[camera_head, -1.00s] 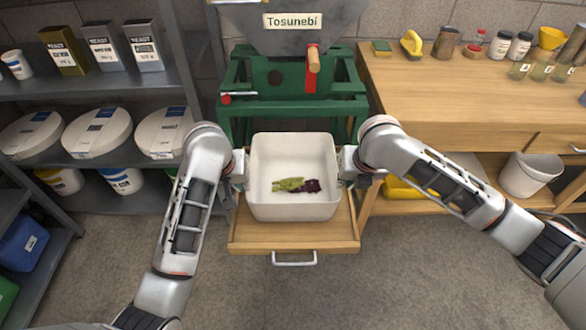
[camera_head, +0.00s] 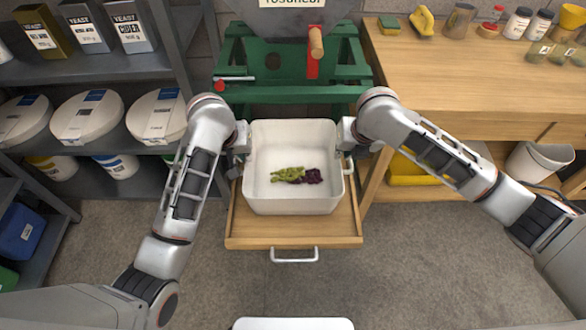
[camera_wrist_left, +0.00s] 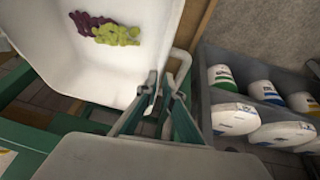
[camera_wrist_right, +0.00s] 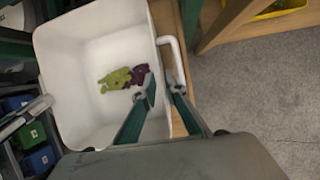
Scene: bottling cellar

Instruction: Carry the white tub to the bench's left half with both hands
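The white tub (camera_head: 293,204) rests on a pulled-out wooden shelf (camera_head: 293,229) under the green press. Green and purple grapes (camera_head: 297,175) lie on its floor. A handle sticks out from each side; the right one (camera_head: 350,166) shows in the head view, and one shows in the right wrist view (camera_wrist_right: 180,60). My left gripper (camera_wrist_left: 160,85) is at the tub's left side with its fingers a little apart beside the handle. My right gripper (camera_wrist_right: 158,93) is at the right side, fingers apart near the handle and rim. Whether the fingers touch the handles is unclear.
The wooden bench (camera_head: 470,80) stands at right, with a sponge, yellow scoop, jars and cups along its back. A shelf rack (camera_head: 90,150) with lidded tubs and yeast packs stands at left. The green press frame (camera_head: 290,95) is directly behind the tub.

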